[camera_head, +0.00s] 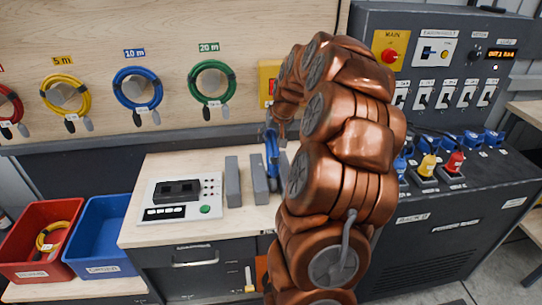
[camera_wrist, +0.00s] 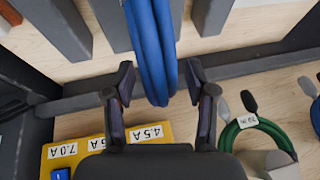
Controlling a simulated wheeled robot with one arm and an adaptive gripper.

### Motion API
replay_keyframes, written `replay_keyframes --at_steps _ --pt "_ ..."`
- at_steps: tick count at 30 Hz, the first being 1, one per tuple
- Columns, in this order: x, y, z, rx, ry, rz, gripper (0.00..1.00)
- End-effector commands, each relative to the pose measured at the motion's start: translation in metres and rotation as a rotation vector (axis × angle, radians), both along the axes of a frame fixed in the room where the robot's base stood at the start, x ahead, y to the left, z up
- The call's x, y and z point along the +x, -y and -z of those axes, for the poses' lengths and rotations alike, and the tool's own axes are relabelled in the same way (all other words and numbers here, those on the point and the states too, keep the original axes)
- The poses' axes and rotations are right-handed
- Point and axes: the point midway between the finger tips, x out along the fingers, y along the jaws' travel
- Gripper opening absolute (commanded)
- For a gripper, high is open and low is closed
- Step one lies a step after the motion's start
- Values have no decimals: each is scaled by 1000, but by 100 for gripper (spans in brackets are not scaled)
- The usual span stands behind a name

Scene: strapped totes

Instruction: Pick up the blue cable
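A looped blue cable (camera_head: 271,152) stands among the dark grey upright blocks on the wooden bench, partly hidden by my arm. In the wrist view this blue cable (camera_wrist: 152,45) runs down from the top and ends between my fingers. My gripper (camera_wrist: 160,85) is open, with one finger on each side of the cable and a gap visible on both sides. In the head view my arm hides most of the gripper. Another coiled blue cable (camera_head: 137,88) hangs on the wall board under the "10 m" label.
Grey blocks (camera_head: 233,181) stand close beside the bench cable. A yellow panel (camera_wrist: 110,145) and a green cable (camera_wrist: 258,135) are near my gripper. A control box (camera_head: 180,198) sits left on the bench. Red (camera_head: 22,262) and blue (camera_head: 88,258) bins stand lower left; a dark console (camera_head: 440,225) stands right.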

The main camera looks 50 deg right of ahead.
Motion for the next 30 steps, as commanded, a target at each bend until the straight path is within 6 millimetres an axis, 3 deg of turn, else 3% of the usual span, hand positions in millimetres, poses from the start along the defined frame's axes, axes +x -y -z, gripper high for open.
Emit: replay_keyframes --at_steps 1,15,30 --pt "0 0 0 0 0 0 47" --pt "0 0 0 0 0 0 0" --pt "0 0 -1 0 1 0 0"
